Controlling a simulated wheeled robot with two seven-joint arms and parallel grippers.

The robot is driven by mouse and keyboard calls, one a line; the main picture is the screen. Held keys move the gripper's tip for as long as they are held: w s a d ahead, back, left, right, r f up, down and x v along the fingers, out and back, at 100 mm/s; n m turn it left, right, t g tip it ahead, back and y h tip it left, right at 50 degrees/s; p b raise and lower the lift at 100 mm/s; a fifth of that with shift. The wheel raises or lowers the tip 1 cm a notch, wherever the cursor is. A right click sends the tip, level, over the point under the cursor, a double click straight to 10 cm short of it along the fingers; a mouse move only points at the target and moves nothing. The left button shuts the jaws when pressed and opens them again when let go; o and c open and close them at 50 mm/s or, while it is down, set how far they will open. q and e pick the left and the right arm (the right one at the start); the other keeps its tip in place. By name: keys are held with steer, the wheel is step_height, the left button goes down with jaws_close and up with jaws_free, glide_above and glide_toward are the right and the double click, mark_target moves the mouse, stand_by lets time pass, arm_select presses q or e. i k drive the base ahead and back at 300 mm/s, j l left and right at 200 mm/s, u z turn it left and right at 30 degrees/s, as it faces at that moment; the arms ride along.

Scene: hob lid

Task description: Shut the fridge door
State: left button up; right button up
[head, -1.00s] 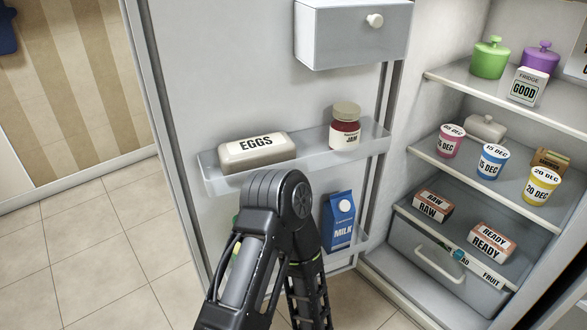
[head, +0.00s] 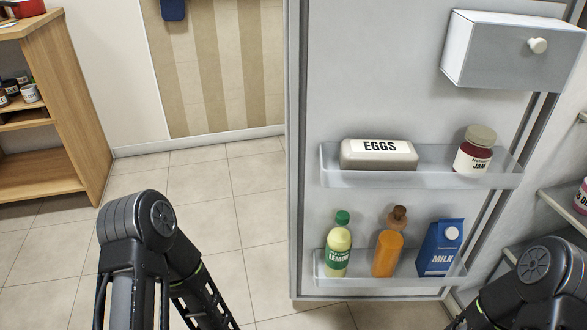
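The fridge door (head: 385,75) stands wide open at centre right, its inner face toward me. Its upper rack (head: 430,178) holds an egg box (head: 378,154) and a jam jar (head: 475,150). The lower rack (head: 400,284) holds a lemon bottle (head: 338,245), an orange bottle (head: 387,250) and a milk carton (head: 440,248). A sliver of the fridge interior (head: 570,215) shows at the right edge. Links of my arms show at lower left and lower right, but both grippers are outside the view.
A wooden shelf unit (head: 70,110) with jars and a red pot (head: 25,8) stands at the left. Tiled floor (head: 235,190) is clear between it and the door. A white drawer box (head: 500,60) is fixed high on the door's inner face.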

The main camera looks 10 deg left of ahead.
mark_target(422, 72)
steer(key=u, duration=2.05)
steer(key=i+z, duration=0.1)
steer(key=i, duration=0.45)
steer(key=i+z, duration=0.2)
steer(key=i, duration=0.35)
steer(key=i+j+z, duration=0.2)
steer(key=i, duration=0.35)
steer(key=i+j+z, duration=0.2)
steer(key=i, duration=0.35)
steer(key=i+l+z, duration=0.25)
steer(key=i+z, duration=0.25)
steer(key=i+l+z, duration=0.1)
steer(key=i+z, duration=0.2)
steer(key=z, duration=0.15)
steer(key=i+z, duration=0.5)
steer(key=i+j+z, duration=0.2)
steer(key=l+z, duration=0.15)
steer(key=z, duration=2.75)
